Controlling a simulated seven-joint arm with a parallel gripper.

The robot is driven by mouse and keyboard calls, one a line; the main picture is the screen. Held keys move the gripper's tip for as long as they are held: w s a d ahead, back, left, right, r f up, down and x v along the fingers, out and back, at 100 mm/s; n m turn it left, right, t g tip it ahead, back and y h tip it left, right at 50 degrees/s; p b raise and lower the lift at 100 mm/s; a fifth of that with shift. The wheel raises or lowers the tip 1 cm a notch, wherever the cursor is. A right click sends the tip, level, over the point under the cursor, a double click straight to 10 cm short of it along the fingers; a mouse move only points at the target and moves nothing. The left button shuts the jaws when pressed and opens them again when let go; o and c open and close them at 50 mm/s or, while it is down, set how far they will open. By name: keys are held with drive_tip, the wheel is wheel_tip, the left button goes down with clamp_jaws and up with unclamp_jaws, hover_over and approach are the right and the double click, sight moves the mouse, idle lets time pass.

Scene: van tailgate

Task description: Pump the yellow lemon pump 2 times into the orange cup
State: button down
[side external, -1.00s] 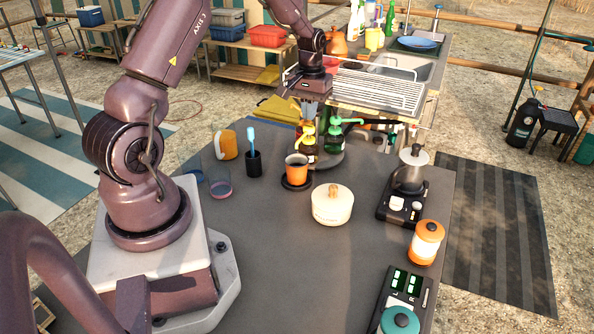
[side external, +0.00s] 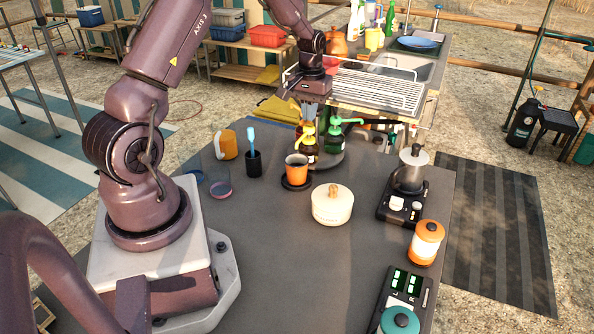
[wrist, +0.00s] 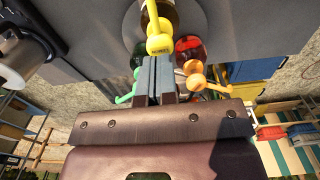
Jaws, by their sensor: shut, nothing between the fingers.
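The yellow lemon pump (side external: 308,130) stands at the far edge of the table, its yellow head on a dark bottle. My gripper (side external: 309,108) is above the yellow pump, pointing down; a gap between them is hard to judge. In the wrist view the shut fingers (wrist: 159,64) lie just below the yellow pump head (wrist: 159,43) in the picture, with nothing between them. The orange cup (side external: 296,172) stands upright on a dark round coaster (side external: 296,184), in front of the pumps. Its contents look dark.
A green pump (side external: 336,127) is right of the yellow one, and an orange pump (wrist: 193,72) shows in the wrist view. A white lidded pot (side external: 332,207) stands right of the cup. A black holder (side external: 254,164) and orange mug (side external: 228,144) are left.

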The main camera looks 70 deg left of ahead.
sight(309, 126)
drive_tip(key=shift+f, duration=1.65)
drive_tip(key=shift+r, duration=1.85)
drive_tip(key=shift+f, duration=0.15)
drive_tip(key=shift+f, duration=1.7)
drive_tip(key=shift+r, duration=1.85)
